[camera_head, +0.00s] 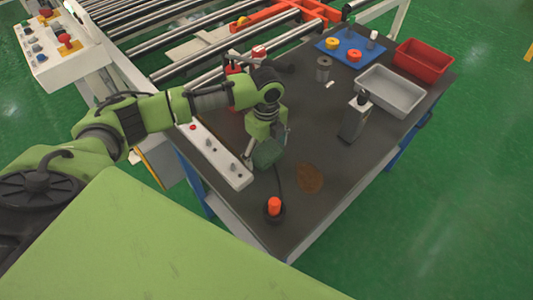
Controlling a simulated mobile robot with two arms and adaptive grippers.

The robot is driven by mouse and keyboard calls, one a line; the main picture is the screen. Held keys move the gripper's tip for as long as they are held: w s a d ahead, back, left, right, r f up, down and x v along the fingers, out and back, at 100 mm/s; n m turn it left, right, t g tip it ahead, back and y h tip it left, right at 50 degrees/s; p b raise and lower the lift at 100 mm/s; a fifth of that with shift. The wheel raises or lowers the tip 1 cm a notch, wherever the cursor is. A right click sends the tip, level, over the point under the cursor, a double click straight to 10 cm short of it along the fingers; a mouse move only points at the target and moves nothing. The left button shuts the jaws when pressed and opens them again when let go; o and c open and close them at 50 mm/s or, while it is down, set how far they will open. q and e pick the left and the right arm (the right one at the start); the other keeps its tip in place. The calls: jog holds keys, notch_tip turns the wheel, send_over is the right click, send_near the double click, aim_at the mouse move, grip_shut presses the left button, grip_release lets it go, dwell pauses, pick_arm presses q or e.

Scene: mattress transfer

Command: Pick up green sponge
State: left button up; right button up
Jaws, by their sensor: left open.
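The dark green sponge (268,153) is on the dark worktable (345,207), near its left side. My left gripper (268,147) comes down from above with its fingers apart, and the sponge shows between and just below them. One finger is at the sponge's left side and the other at its upper right. I cannot tell whether either finger touches it. The upper edge of the sponge is partly hidden by the gripper. My right gripper is out of view.
An orange-topped black item (274,208) and a brown patch (308,178) lie close to the sponge. A white button panel (225,165) runs along the left edge.

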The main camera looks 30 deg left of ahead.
pick_arm(q)
jog(key=c, duration=0.8)
jog(key=shift+o, duration=0.2)
jog(key=shift+r, duration=0.1)
jog(key=shift+w+r+b, duration=0.1)
jog(key=shift+r+b, duration=0.2)
jog(key=shift+r, duration=0.3)
jog(key=s+r, duration=0.1)
jog(key=r, duration=0.1)
jog(key=s+r, duration=0.2)
jog(key=r, duration=0.1)
jog(key=s+r+b, duration=0.1)
jog(key=s+r, duration=0.1)
jog(key=shift+s+d+r, duration=0.1)
jog(key=shift+d+r, duration=0.15)
jog(key=shift+r, duration=0.15)
jog(key=s+d+r, duration=0.1)
jog(key=s+r, duration=0.3)
jog(key=s, duration=0.5)
jog(key=shift+b, duration=0.35)
jog(key=shift+w, duration=0.1)
jog(key=c, duration=0.3)
